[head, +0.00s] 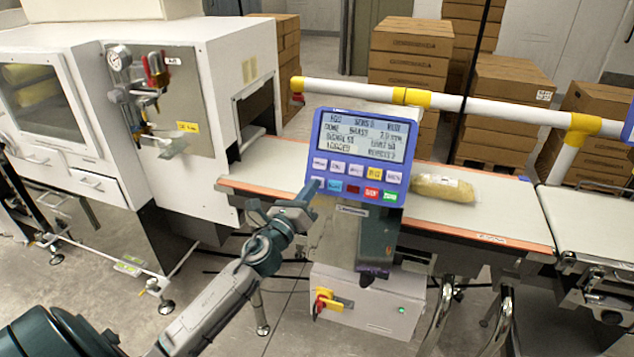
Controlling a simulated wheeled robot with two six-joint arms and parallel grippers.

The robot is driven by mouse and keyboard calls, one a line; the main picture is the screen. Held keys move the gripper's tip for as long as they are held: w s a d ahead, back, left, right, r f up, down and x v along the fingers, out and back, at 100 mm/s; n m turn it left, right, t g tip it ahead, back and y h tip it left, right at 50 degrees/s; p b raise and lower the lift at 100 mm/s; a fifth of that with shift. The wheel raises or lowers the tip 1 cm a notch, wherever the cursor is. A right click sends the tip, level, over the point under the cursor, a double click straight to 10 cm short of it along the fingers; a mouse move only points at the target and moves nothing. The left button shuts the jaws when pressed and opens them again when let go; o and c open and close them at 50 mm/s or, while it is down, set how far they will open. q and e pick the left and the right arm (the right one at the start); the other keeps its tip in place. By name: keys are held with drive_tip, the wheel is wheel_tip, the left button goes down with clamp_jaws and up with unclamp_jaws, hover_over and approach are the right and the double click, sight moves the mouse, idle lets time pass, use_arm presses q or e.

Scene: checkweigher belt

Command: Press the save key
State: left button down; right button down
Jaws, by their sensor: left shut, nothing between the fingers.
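The blue control panel (312,150) stands on a post at the middle of the head view, with a lit text screen (366,137) above two rows of keys. The upper row has white keys and one yellow key (374,173). The lower row shows a blue key (335,186), a dark red key (353,189), a red key (372,192) and a green key (390,196). The key labels are too small to read, so I cannot tell which is save. My left gripper (313,187) is shut and empty, its tip at the panel's lower left corner, over the lower row's leftmost key. Contact is unclear. My right gripper is out of view.
The conveyor belt (510,215) runs behind the panel and carries a yellowish bag (443,187). A white and yellow rail (460,102) crosses above it. A white machine (220,60) stands left. A white box with a red-yellow switch (326,303) sits below the panel.

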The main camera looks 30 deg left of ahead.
use_arm(q)
drive_tip(key=shift+s+d+r+p, duration=0.2)
drive_tip(key=shift+s+r, duration=0.2)
drive_tip(key=shift+s, duration=0.3)
drive_tip(key=shift+s+d+r+p, duration=0.2)
drive_tip(key=shift+s+r, duration=0.15)
drive_tip(key=shift+s, duration=0.4)
drive_tip(key=shift+s+d+r+p, duration=0.2)
drive_tip(key=shift+s+r, duration=0.2)
drive_tip(key=shift+s, duration=0.3)
drive_tip(key=s+d+r+p, duration=0.1)
drive_tip(key=s+r, duration=0.1)
drive_tip(key=s, duration=0.3)
drive_tip(key=shift+s+r, duration=0.15)
drive_tip(key=shift+r, duration=0.2)
drive_tip(key=shift+f, duration=0.1)
